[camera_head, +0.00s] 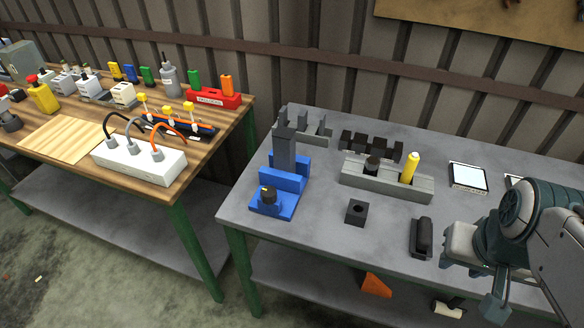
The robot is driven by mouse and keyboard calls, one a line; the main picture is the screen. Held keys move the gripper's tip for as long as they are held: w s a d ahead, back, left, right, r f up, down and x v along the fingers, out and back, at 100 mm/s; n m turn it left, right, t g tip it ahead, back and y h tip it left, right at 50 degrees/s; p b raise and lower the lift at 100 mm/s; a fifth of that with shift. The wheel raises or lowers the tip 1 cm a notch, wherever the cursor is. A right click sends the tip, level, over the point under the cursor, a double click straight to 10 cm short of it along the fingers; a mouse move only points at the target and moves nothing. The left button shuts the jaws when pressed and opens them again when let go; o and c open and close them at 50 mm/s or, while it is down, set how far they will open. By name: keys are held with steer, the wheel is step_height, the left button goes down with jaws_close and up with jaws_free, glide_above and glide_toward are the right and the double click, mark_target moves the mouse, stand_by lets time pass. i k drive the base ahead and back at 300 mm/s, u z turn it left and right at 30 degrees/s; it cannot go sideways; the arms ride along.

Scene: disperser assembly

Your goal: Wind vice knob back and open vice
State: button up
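The blue vice (289,176) stands on the left part of the grey table. Its dark knob (268,195), with a small orange-yellow mark, is at the vice's near end. A tall dark grey part (285,152) stands upright at the blue jaws; I cannot tell if they press on it. My gripper (494,304) is at the right edge near the table's front, far from the vice and knob.
A grey holder (350,180) carries a yellow and a dark cylinder. A black block (356,211) and a black part (422,238) lie between the vice and my arm. Dark parts (371,146) stand behind. A wooden table (180,185) is at left.

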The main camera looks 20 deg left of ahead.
mark_target(268, 195)
steer(key=k, duration=0.5)
steer(key=u, duration=1.1)
steer(key=i, duration=0.5)
steer(key=k, duration=1.3)
steer(key=u, duration=0.6)
steer(key=i, duration=1.55)
steer(key=z, duration=0.45)
